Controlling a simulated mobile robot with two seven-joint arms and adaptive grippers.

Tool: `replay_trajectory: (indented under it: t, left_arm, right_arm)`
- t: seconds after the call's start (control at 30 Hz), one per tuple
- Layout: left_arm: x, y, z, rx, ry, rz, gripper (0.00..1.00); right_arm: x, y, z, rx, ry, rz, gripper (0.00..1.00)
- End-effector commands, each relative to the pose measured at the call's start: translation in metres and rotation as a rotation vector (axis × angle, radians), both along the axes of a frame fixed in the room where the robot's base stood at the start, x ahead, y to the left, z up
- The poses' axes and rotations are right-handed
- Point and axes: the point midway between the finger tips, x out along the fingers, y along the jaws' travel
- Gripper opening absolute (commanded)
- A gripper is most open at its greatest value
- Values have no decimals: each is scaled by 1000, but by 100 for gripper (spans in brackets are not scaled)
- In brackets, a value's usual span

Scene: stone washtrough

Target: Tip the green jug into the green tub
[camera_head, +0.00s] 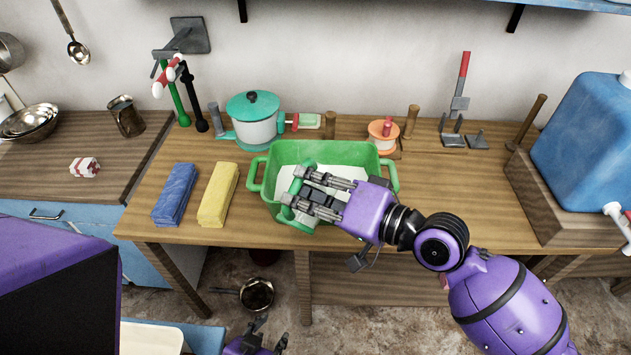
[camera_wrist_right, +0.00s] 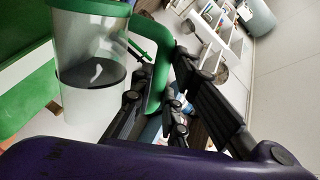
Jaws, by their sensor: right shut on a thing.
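The green tub (camera_head: 388,178) stands on the wooden table, with a pale white surface inside. My right gripper (camera_head: 292,192) is over the tub's near left part, shut on the handle of the green jug (camera_head: 301,171). In the head view the gripper hides most of the jug. In the right wrist view the jug (camera_wrist_right: 92,105) has a clear body, a green rim and a green handle, and the handle lies between the fingers (camera_wrist_right: 160,95). Something dark shows inside it. The tub's green wall (camera_wrist_right: 25,95) is beside it. My left gripper (camera_head: 268,334) is low, in front of the table, its fingers apart and empty.
A blue bar (camera_head: 175,194) and a yellow bar (camera_head: 217,194) lie left of the tub. Behind it stand a lidded pot (camera_head: 254,122) and a small orange-lidded pot (camera_head: 382,135). A blue water container (camera_head: 588,140) stands at the right. A pan (camera_head: 256,294) is below the table.

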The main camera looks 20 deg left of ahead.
Motion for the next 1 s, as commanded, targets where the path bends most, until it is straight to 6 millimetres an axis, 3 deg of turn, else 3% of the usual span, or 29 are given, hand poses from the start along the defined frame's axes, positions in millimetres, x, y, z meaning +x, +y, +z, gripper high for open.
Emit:
replay_trajectory:
  t: [0.27,0.63,1.0]
  left_arm:
    - [-1,1,-1,1,2,0,40]
    - [-6,4,-6,7,12,2,40]
    - [-3,5,-2,7,3,3,40]
  right_arm:
    - [1,0,1,4,7,0,0]
    - [18,-3,-1,29,165,0,0]
    - [19,-3,-1,32,178,0,0]
